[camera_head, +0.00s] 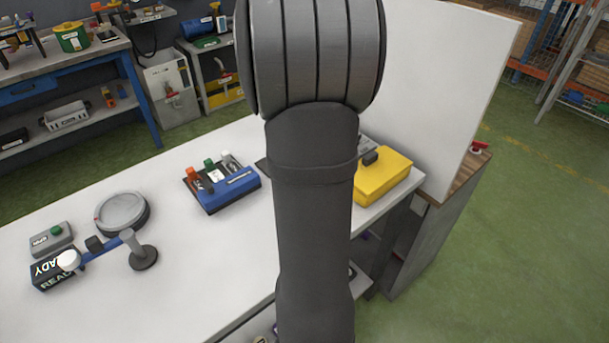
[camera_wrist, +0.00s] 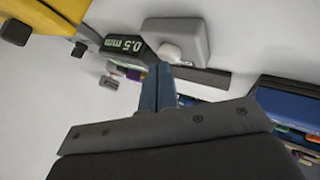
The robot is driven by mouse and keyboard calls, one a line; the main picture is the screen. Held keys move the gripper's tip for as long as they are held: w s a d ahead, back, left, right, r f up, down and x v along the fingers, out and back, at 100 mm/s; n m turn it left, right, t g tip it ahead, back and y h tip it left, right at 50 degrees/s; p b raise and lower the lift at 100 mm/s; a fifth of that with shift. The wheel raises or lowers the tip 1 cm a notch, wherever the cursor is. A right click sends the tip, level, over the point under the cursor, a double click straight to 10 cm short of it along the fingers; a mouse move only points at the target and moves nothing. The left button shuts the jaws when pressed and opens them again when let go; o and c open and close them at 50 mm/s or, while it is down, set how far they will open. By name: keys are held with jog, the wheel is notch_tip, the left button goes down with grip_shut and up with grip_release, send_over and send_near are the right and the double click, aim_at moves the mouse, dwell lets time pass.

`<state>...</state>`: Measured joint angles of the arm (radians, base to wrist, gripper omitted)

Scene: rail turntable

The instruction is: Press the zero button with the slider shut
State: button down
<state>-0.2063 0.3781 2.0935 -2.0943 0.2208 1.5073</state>
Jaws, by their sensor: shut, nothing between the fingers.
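In the wrist view a gauge lies on the white table, with a dark display (camera_wrist: 124,45) that reads "0.5 mm". A dark bar (camera_wrist: 205,75) runs behind my fingers. A light grey block (camera_wrist: 190,28) beside the display carries a round white button (camera_wrist: 169,51). I cannot tell which part is the slider or whether it is fully shut. My gripper (camera_wrist: 158,72) is shut and empty, its blue-grey fingertips just below the button in the picture. I cannot tell if they touch anything. In the head view my arm hides the gripper and most of the gauge.
Further left are a round grey dish (camera_head: 122,212), a "READY" box (camera_head: 55,272) and a grey button box (camera_head: 50,240). The white table (camera_head: 190,270) is clear in front.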

jog(key=shift+f, duration=0.2)
dwell(0.4)
jog(key=shift+r, duration=0.95)
jog(key=shift+r, duration=2.5)
jog(key=shift+f, duration=0.2)
jog(key=shift+r, duration=0.55)
jog(key=shift+f, duration=0.1)
